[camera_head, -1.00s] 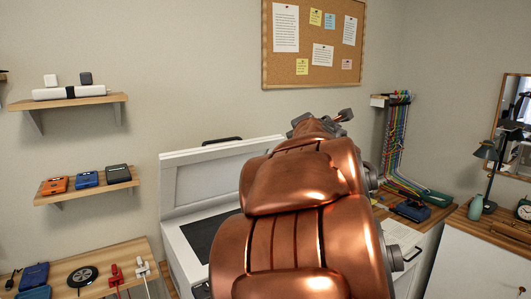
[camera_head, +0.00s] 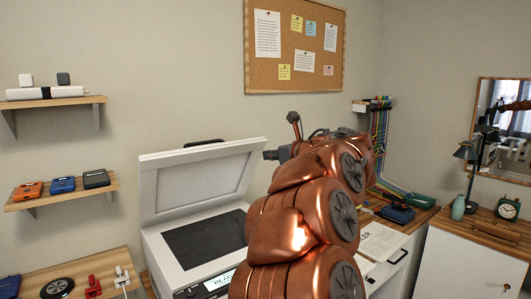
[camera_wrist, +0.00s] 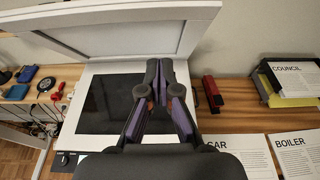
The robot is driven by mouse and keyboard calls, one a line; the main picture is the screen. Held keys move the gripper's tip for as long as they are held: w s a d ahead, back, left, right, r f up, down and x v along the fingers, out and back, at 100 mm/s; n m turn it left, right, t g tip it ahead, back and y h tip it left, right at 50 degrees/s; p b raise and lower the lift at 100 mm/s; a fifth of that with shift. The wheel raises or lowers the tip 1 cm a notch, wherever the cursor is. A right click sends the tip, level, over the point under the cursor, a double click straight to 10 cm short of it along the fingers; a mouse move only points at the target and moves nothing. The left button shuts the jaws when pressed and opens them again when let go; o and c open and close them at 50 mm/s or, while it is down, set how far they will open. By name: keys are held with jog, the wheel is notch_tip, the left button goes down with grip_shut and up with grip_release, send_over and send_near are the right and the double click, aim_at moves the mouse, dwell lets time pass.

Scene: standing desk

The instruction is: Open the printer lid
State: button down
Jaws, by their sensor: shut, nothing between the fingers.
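The printer (camera_head: 165,248) stands by the wall, a white machine with a dark glass bed. Its lid (camera_head: 200,180) is raised and leans back, with its pale inner face showing and the glass uncovered. A dark handle (camera_head: 203,143) shows at the lid's top edge. In the wrist view the lid (camera_wrist: 120,35) crosses the top, and the glass (camera_wrist: 105,105) lies beneath my gripper. My gripper (camera_wrist: 159,66) is shut and empty, its fingertips together in front of the lid's lower part; I cannot tell whether they touch it. My arm hides the printer's right side in the head view.
Papers (camera_head: 382,242) lie on the desk right of the printer. A red stapler-like object (camera_wrist: 213,94) and a paper tray (camera_wrist: 285,85) sit there too. Shelves (camera_head: 60,187) hang at the left, and a corkboard (camera_head: 295,45) is above the printer.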

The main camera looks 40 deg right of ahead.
jog(key=p, duration=0.2)
send_near(243, 146)
notch_tip(243, 146, down, 4)
jog(key=w, duration=0.3)
jog(key=w+r+p, duration=0.1)
jog(key=w, duration=0.1)
jog(key=shift+d+r, duration=0.2)
jog(key=shift+r, duration=0.1)
jog(key=shift+w+r+p, duration=0.3)
jog(key=shift+w+p, duration=0.2)
jog(key=shift+w, duration=0.1)
jog(key=shift+d, duration=0.1)
